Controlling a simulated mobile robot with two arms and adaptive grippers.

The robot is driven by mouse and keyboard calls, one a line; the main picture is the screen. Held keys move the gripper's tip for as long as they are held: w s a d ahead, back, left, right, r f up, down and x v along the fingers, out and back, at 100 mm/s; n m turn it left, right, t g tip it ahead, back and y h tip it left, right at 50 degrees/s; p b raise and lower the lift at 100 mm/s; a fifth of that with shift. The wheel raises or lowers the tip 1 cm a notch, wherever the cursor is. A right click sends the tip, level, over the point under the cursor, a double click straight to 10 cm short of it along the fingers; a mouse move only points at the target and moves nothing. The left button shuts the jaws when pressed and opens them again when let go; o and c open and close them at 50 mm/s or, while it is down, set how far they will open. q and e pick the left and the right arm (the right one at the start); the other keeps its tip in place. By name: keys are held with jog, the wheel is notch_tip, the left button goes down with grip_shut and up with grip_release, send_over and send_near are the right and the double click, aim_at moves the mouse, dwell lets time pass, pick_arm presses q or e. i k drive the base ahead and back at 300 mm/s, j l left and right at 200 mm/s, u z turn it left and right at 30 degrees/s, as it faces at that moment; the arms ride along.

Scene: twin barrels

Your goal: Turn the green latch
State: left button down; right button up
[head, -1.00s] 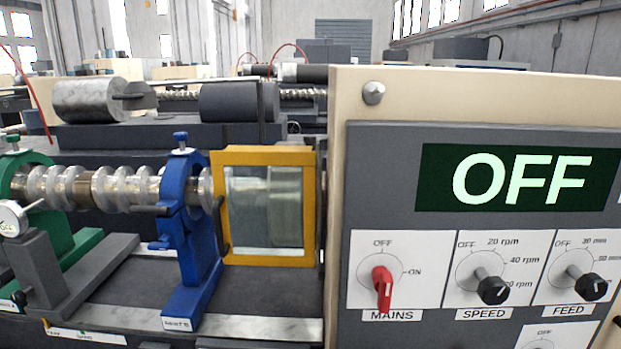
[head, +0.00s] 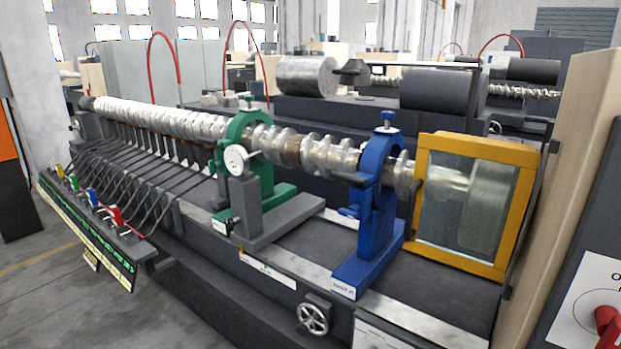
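A green steady rest (head: 243,135) stands around the crankshaft (head: 320,155) near the middle of the head view. It has a small green knob (head: 249,101) on top; a round dial gauge (head: 236,160) partly covers it. A green latch cannot be clearly made out on it. At the far left, a row of small coloured handles includes a green one (head: 74,182), between a yellow one (head: 59,170) and a blue one (head: 92,195). Which green part is the latch I cannot tell. Neither of my grippers is in view.
A blue steady rest (head: 380,200) and a yellow-framed window (head: 430,205) stand to the right on the machine bed. A handwheel (head: 313,318) is on the front. A control panel with a red knob (head: 606,318) is at the right edge. The floor (head: 60,290) at lower left is clear.

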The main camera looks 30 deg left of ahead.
aim_at(212, 166)
jog(key=u, duration=1.35)
